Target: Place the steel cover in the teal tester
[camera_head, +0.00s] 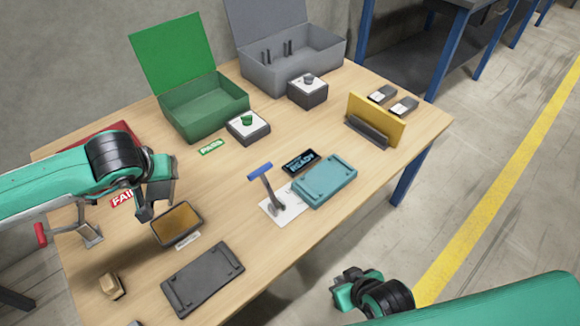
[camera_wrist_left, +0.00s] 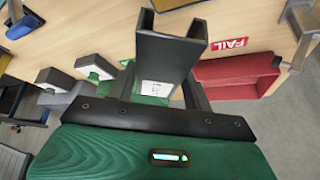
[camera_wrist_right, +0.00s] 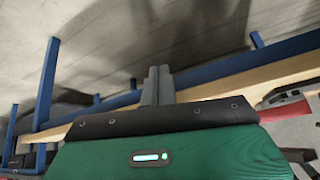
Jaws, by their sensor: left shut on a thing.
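My left gripper (camera_head: 150,208) is above the left part of the table, near a brown-lined tray. In the left wrist view it is shut on a dark grey channel-shaped piece with a white label, which looks like the steel cover (camera_wrist_left: 168,55). In the head view the held piece is hard to tell from the fingers. The teal tester (camera_head: 325,182) lies at the table's front right, well apart from the left gripper. A blue-handled lever (camera_head: 260,171) stands beside it. My right gripper (camera_head: 345,290) is off the table's front edge; its fingers (camera_wrist_right: 157,85) are together and empty.
A dark display reading READY (camera_head: 300,161) is behind the tester. A brown-lined tray (camera_head: 197,237) and dark grey plate (camera_head: 203,280) lie front left. A green box (camera_head: 205,105), grey box (camera_head: 290,65) and yellow board (camera_head: 376,120) stand behind. The table between is mostly clear.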

